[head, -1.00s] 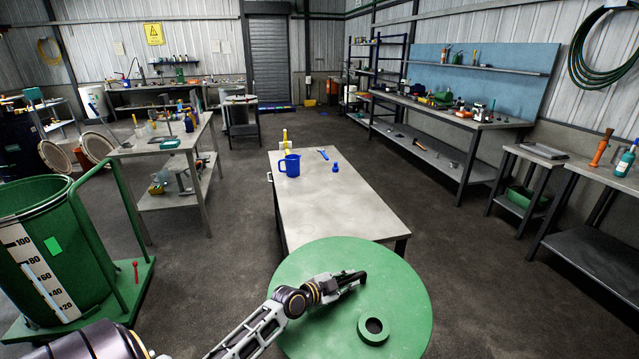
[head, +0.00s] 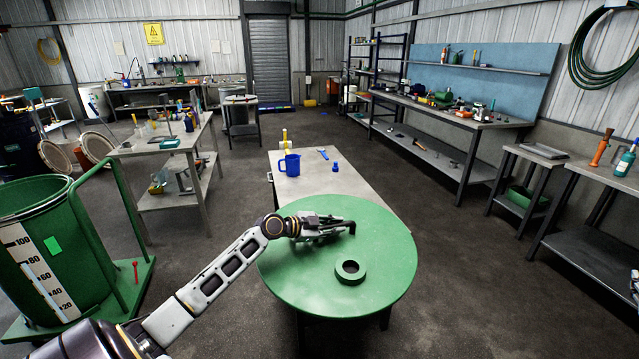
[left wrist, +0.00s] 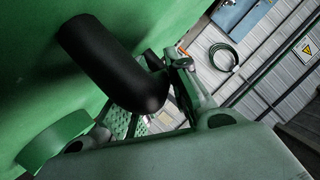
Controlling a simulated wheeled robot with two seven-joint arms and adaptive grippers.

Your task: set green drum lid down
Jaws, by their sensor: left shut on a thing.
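The green drum lid (head: 310,285) is a large round disc with a short ring-shaped collar (head: 350,271) on its top. In the head view it lies over the near part of the grey table (head: 357,186) and hides that part. I cannot tell whether it touches the tabletop. My left gripper (head: 345,228) is at the lid's upper middle, shut on the lid's black handle. The handle (left wrist: 115,65) shows large in the left wrist view, with the green lid surface (left wrist: 40,80) behind it. My right gripper is not in view.
A blue jug (head: 290,165), a blue tool (head: 323,153) and a small blue bottle (head: 335,167) stand or lie on the table's far half. The open green drum (head: 85,235) stands on its cart at the left. A workbench (head: 440,107) runs along the right wall.

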